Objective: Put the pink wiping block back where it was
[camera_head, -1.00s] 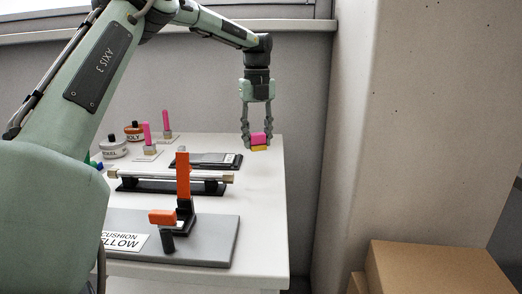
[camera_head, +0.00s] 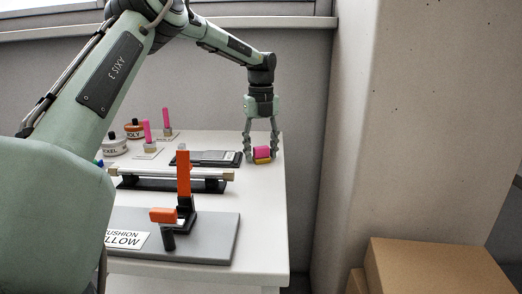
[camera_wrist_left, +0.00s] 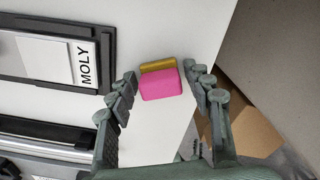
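The pink wiping block (camera_head: 261,151), with a yellow-gold strip along one side, rests at the far right corner of the white table (camera_head: 262,215). In the left wrist view the pink block (camera_wrist_left: 161,85) lies between the fingertips, with a small gap on each side. My left gripper (camera_head: 261,158) points down around the block, its fingers spread; it also shows in the left wrist view (camera_wrist_left: 160,80). A dark tray (camera_head: 222,160) lies left of the block; its label reads MOLY in the wrist view (camera_wrist_left: 85,66). My right gripper is not in view.
Two labelled jars (camera_head: 114,148) and two pink-handled tools (camera_head: 147,132) stand at the back left. A long bar on black supports (camera_head: 172,174), an orange upright (camera_head: 183,172) and a grey board (camera_head: 215,245) lie nearer. Cardboard boxes (camera_head: 440,268) stand right of the table.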

